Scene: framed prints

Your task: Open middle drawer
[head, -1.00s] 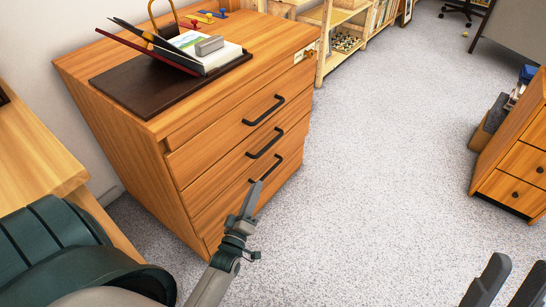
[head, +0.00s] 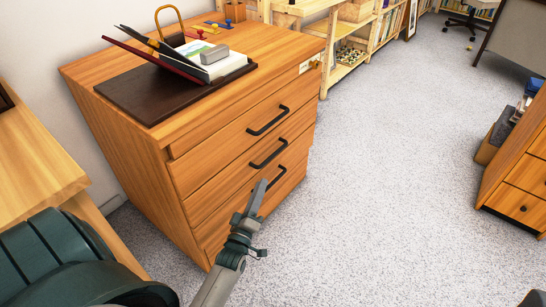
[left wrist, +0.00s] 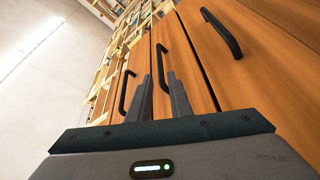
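The wooden drawer cabinet (head: 128,165) stands at the left in the head view with its drawers closed. The middle drawer's black bar handle (head: 268,152) sits between the top handle (head: 268,120) and the bottom handle (head: 268,182). My left gripper (head: 257,197) is in front of the lower drawers and partly hides the bottom one. In the left wrist view its two fingers (left wrist: 161,95) are apart and empty, with the middle handle (left wrist: 162,67) beyond them, not between them.
A desk pad (head: 150,95) with a book and pens lies on the cabinet top. A wooden desk (head: 40,165) is at left, a second drawer unit (head: 515,185) at right. The carpet (head: 390,190) between is clear.

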